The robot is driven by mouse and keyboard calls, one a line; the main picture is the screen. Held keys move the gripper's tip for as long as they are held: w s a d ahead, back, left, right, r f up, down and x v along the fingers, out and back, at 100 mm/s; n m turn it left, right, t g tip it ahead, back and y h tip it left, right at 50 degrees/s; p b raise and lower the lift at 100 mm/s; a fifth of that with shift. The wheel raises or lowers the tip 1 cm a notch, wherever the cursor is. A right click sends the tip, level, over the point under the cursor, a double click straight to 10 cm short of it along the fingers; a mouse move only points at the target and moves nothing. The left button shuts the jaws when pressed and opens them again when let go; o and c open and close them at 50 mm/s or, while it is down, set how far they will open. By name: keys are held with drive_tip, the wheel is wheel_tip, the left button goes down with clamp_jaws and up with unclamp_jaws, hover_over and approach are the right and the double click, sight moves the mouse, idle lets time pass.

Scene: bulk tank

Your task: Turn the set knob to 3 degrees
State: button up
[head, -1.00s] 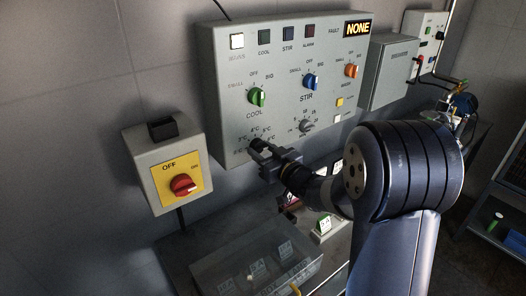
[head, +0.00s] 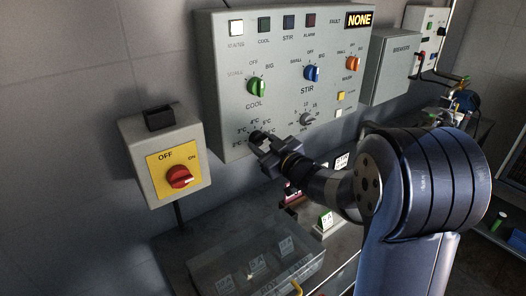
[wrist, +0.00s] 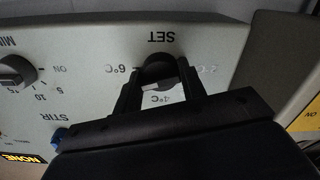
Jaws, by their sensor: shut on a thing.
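The set knob (wrist: 158,70) is a dark round knob on the grey control panel (head: 228,105), under the SET lettering, which appears upside down in the wrist view. A ring of temperature marks surrounds it; 6°C and 4°C read clearly in the wrist view, and 3°C and 4°C show in the head view. My gripper (wrist: 161,88) has one finger on each side of the knob and is shut on it. In the head view my gripper (head: 262,146) covers much of the dial. I cannot tell which mark the knob points to.
Green COOL (head: 257,86), blue STIR (head: 312,73) and orange (head: 353,63) knobs sit above on the panel. A grey timer knob (head: 306,119) is to the right. A red switch (head: 180,177) on a yellow plate is at left. A clear lid (head: 230,262) lies below.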

drive_tip(key=n+b, duration=0.2)
drive_tip(key=n, duration=0.1)
drive_tip(key=n+b, duration=0.2)
drive_tip(key=b, duration=0.1)
drive_tip(key=shift+f+n, duration=0.2)
drive_tip(key=shift+n, duration=0.2)
drive_tip(key=n+b, duration=0.3)
drive_tip(key=n, duration=0.3)
drive_tip(key=n+b, duration=0.4)
drive_tip(key=n, duration=0.1)
drive_tip(key=n+b, duration=0.4)
drive_tip(key=n, duration=0.2)
drive_tip(key=shift+r+n, duration=0.25)
drive_tip(key=shift+n, duration=0.05)
drive_tip(key=o, duration=1)
drive_tip(key=shift+r, duration=0.1)
drive_tip(key=shift+c, duration=0.2)
